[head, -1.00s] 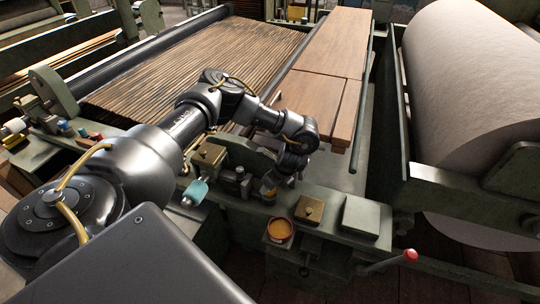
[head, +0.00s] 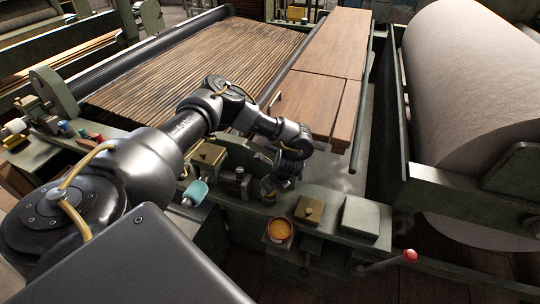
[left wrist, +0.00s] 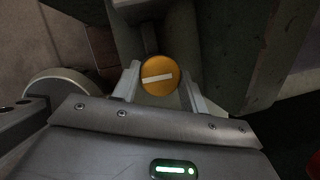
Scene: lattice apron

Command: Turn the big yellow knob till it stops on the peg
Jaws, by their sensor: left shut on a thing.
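The big yellow knob (left wrist: 160,67) shows in the left wrist view as a round orange-yellow face with a white bar across it, the bar tilted slightly up to the right. My left gripper (left wrist: 159,82) has one finger on each side of the knob and is shut on it. In the head view my left gripper (head: 269,194) is at the front edge of the green machine rail, and the knob is hidden behind it. I cannot make out the peg in either view. My right gripper is not in view.
A brass box (head: 309,209), a grey-green block (head: 360,217) and a red-tipped lever (head: 410,255) are further right. A teal bottle (head: 195,192) lies to the left.

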